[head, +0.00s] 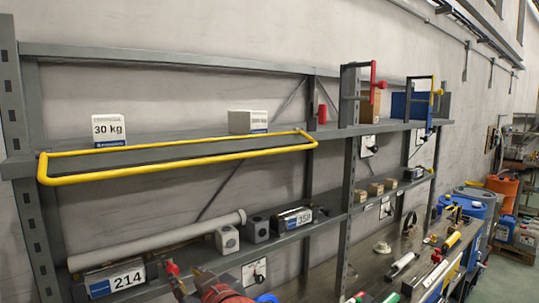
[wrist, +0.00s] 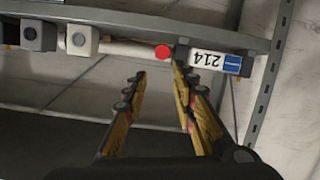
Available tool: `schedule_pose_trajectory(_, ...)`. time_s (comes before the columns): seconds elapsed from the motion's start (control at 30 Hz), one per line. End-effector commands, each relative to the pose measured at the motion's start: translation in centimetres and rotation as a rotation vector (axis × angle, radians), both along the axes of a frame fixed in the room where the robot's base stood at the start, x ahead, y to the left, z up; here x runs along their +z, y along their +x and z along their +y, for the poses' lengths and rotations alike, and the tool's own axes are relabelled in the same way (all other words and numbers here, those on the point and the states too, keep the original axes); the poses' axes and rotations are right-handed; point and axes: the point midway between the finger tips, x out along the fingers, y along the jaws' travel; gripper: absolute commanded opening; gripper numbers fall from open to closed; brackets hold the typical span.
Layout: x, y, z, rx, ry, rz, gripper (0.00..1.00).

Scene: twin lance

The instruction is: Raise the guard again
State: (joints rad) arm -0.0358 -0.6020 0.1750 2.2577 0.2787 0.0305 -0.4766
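The guard (head: 180,167) is a long yellow bar loop at the upper shelf in the head view. It sticks out low along the shelf's front edge, with its ends bent back to the shelf. My gripper (wrist: 159,73) shows in the wrist view with two dark and yellow fingers apart and nothing between them. It points toward the lower shelf, near a plate marked 214 (wrist: 207,60). The guard is not visible in the wrist view.
A box marked 30 kg (head: 109,131) and a pale box (head: 248,122) stand on the upper shelf. A long grey pipe (head: 160,239) and grey blocks (head: 227,239) lie below. A raised red bar (head: 373,80) stands to the right. The workbench (head: 375,270) carries tools.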

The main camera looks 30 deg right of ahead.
Motion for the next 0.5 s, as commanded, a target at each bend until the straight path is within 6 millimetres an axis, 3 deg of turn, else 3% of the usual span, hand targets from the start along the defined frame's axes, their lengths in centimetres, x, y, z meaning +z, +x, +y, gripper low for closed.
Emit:
schedule_pose_trajectory(0.1,5.1,4.0,-1.5,-0.06,-0.068,-0.206,0.27)
schedule_pose_trajectory(0.2,9.4,6.1,-3.5,-0.148,-0.138,-0.371,0.27)
schedule_pose_trajectory(0.37,14.9,7.3,-7.6,-0.349,-0.268,-0.59,0.27)
schedule_pose_trajectory(0.5,18.2,6.4,-11.3,-0.578,-0.397,-0.728,0.27)
